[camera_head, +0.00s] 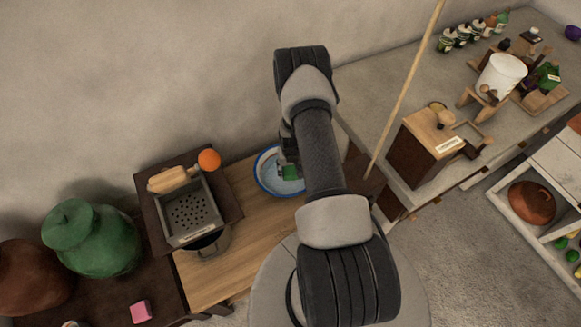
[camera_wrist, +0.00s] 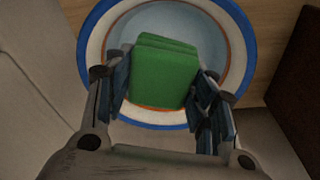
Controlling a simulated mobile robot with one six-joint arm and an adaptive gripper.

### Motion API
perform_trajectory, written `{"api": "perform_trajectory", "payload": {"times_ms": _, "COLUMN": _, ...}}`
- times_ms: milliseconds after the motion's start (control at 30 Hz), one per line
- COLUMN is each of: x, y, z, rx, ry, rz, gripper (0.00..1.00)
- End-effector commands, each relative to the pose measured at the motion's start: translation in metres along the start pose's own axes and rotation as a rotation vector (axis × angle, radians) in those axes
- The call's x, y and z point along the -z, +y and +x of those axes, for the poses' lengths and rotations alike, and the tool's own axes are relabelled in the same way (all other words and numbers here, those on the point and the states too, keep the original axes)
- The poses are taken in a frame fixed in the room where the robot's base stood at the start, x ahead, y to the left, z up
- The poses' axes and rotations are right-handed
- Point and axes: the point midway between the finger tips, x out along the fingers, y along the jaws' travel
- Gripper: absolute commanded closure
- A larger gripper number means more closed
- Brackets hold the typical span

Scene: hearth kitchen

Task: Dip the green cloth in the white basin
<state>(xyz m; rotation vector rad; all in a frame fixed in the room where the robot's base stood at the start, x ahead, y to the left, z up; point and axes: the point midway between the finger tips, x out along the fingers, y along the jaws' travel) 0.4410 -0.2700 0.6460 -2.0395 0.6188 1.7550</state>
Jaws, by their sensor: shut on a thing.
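The green cloth (camera_wrist: 163,72) is a folded block held between the fingers of my gripper (camera_wrist: 165,90). In the wrist view it is over the white basin (camera_wrist: 97,40), which has a blue rim and an inner orange line. In the head view the basin (camera_head: 261,182) stands on a wooden counter, and a small part of the cloth (camera_head: 290,172) shows inside its outline beside my gripper (camera_head: 289,158). My arm covers the basin's right side. I cannot tell whether the cloth touches the water or the basin's bottom.
Left of the basin are a grey perforated box (camera_head: 190,212), an orange ball (camera_head: 209,160) and a green jar (camera_head: 92,240). A long thin stick (camera_head: 408,85) leans at the right, near a wooden box (camera_head: 425,147). The wooden counter (camera_head: 245,215) has bare room beside the basin.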

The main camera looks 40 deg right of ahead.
Motion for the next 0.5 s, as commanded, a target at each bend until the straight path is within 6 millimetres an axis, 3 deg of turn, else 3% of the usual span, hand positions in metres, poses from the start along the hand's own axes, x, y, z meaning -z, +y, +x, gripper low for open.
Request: {"api": "perform_trajectory", "payload": {"times_ms": 500, "x": -0.007, "y": 0.0, "z": 0.05, "rx": 0.0, "ry": 0.001, "rz": 0.0, "gripper": 0.69}}
